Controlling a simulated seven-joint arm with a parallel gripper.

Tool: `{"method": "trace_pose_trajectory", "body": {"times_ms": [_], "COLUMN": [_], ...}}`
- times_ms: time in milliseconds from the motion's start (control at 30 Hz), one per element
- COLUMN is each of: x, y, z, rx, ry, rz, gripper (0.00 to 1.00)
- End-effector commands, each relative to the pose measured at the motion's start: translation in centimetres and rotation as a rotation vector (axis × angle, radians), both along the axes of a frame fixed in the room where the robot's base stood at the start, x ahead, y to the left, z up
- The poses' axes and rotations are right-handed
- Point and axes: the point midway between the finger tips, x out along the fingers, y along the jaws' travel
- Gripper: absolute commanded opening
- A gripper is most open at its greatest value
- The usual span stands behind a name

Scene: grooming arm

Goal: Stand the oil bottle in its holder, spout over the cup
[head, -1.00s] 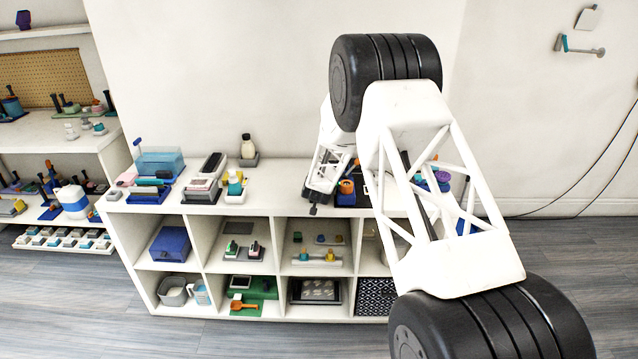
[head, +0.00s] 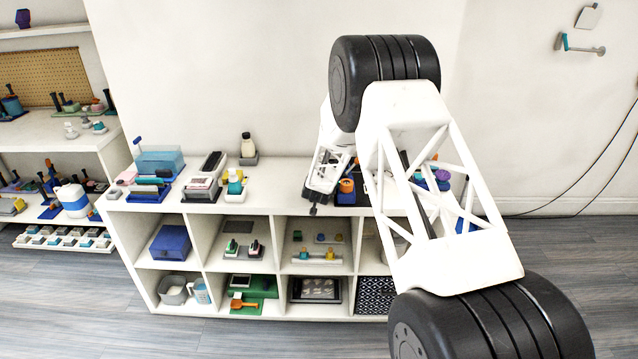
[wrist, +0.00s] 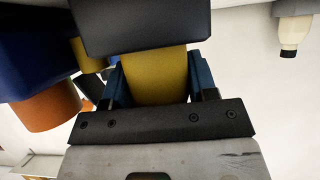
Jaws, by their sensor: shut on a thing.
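In the wrist view my gripper (wrist: 158,78) is shut on a yellow piece (wrist: 155,88), held between its two blue fingers. A dark grey block (wrist: 140,22) lies across the far end of the yellow piece. I cannot tell whether this is the oil bottle. In the head view my gripper (head: 313,203) hangs low over the front of the white shelf top, and what it holds is not clear. Beside it is an orange round part (head: 346,187), which also shows in the wrist view (wrist: 45,107) against a blue block (wrist: 30,55). I cannot make out a holder or cup for certain.
A cream bottle with a black cap (head: 247,146) stands in a grey base at the back of the shelf top (head: 285,180). Left of my gripper are a teal-and-white bottle (head: 235,183) and a blue box (head: 160,163). My arm hides the shelf's right part.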

Motion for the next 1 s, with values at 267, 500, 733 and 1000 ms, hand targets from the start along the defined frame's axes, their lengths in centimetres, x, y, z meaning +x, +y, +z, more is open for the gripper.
{"method": "trace_pose_trajectory", "body": {"times_ms": [267, 500, 733, 1000], "x": [0.01, 0.01, 0.01, 0.0], "y": [0.0, 0.0, -0.04, -0.17], "z": [-0.11, -0.12, -0.13, -0.19], "rx": [0.0, 0.0, 0.0, -0.001], "ry": [0.0, 0.0, 0.0, 0.001], "rz": [0.0, 0.0, 0.0, -0.002], "gripper": [0.11, 0.54, 0.83, 0.83]}}
